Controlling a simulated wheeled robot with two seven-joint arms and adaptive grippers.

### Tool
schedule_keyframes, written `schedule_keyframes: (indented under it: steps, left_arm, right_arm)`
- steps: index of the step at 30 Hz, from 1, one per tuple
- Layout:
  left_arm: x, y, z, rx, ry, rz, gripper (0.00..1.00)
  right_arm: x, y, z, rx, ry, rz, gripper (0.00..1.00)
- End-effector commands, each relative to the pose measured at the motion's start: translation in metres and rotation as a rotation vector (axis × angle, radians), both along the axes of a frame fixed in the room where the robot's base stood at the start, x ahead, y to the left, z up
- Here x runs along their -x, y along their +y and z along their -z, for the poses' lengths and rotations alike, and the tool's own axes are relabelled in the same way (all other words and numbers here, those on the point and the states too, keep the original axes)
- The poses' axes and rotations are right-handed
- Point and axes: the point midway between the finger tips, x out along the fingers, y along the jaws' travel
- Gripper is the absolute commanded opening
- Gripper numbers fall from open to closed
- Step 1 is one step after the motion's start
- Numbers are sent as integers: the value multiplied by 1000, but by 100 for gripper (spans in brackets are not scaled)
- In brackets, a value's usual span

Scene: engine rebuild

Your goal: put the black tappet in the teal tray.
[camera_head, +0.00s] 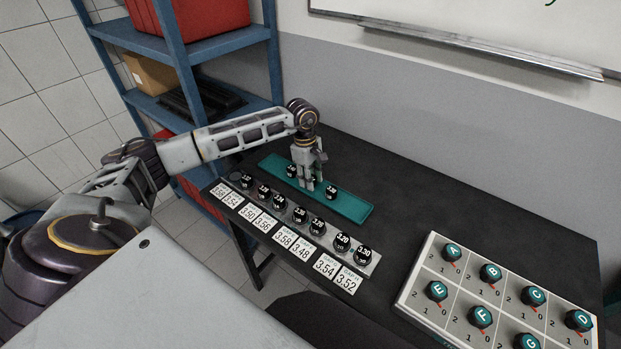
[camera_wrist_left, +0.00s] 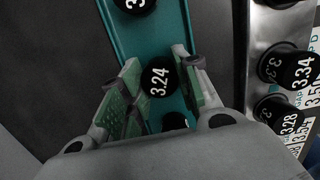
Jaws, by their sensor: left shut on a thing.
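The teal tray (camera_head: 352,206) lies on the dark bench; it also shows in the left wrist view (camera_wrist_left: 165,40). My left gripper (camera_head: 311,184) points down over the middle of the tray. It is shut on a black tappet marked 3.24 (camera_wrist_left: 158,81), which sits between the fingers in the left wrist view, over the tray. Whether it touches the tray floor I cannot tell. One black tappet (camera_head: 331,192) stands in the tray to the right of the gripper, and another (camera_head: 291,170) to its left. My right gripper is not in view.
A metal rail (camera_head: 371,268) with several black tappets runs in front of the tray. Number cards (camera_head: 290,240) lie along its near side. A white board with teal knobs (camera_head: 420,275) is at the right. A blue shelf (camera_head: 235,42) stands behind at left. The bench right of the tray is clear.

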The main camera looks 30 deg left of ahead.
Motion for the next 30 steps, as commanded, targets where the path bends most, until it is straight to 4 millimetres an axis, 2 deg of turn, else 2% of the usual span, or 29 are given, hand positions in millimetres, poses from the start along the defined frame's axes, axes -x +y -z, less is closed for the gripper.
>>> schedule_keyframes:
  steps: [4, 5, 6, 22, 30]
  left_arm:
    - [0, 0, 3, 0, 0, 0, 4]
    - [0, 0, 2, 0, 0, 0, 36]
    - [0, 0, 2, 0, 0, 0, 41]
    - [0, 0, -1, 0, 0, 0, 41]
    - [-1, 4, -31, -1, -3, 1, 41]
  right_arm:
    - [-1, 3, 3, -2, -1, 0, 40]
    - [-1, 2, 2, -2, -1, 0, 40]
    - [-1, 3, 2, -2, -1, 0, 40]
    - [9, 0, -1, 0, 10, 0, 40]
    - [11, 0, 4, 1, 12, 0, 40]
